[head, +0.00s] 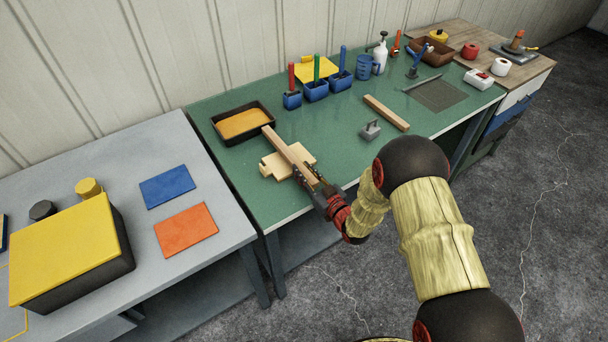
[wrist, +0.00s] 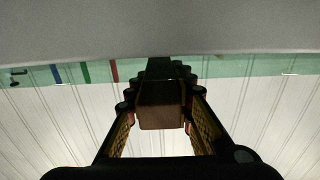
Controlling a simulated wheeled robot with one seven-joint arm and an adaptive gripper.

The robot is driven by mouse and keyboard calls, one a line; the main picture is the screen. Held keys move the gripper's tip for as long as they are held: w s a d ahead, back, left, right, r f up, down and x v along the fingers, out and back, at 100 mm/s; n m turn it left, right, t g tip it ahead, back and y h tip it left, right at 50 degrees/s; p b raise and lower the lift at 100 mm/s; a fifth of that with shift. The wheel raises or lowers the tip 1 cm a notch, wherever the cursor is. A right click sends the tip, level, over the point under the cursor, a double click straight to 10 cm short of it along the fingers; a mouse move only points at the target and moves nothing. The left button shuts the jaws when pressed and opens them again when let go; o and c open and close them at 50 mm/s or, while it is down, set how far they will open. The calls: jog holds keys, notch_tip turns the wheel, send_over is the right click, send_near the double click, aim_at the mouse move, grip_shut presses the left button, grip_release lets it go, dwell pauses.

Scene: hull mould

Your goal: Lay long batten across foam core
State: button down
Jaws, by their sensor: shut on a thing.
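The long batten (head: 287,150) is a pale brown wooden bar. My gripper (head: 312,186) is shut on its near end, and its far end points to the black tray. The batten passes over the cream foam core (head: 274,166), which shows on both sides of it near the table's front edge. I cannot tell whether the batten touches the foam core or is just above it. In the wrist view the batten's end face (wrist: 160,113) sits between the fingers of my gripper (wrist: 163,85); the foam core is not seen there.
A black tray with orange filling (head: 243,124) stands by the batten's far end. A second wooden bar (head: 386,112) and a grey metal piece (head: 370,130) lie to the right on the green table (head: 330,130). Blue holders (head: 316,92) with coloured handles stand behind.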

jog(key=shift+f, duration=0.35)
jog(key=shift+f, duration=0.2)
jog(key=c, duration=1.5)
grip_release()
jog(key=shift+c, duration=0.2)
jog(key=shift+r, duration=0.1)
jog(key=shift+r, duration=0.15)
jog(key=p+v, duration=0.2)
jog(key=v, duration=1)
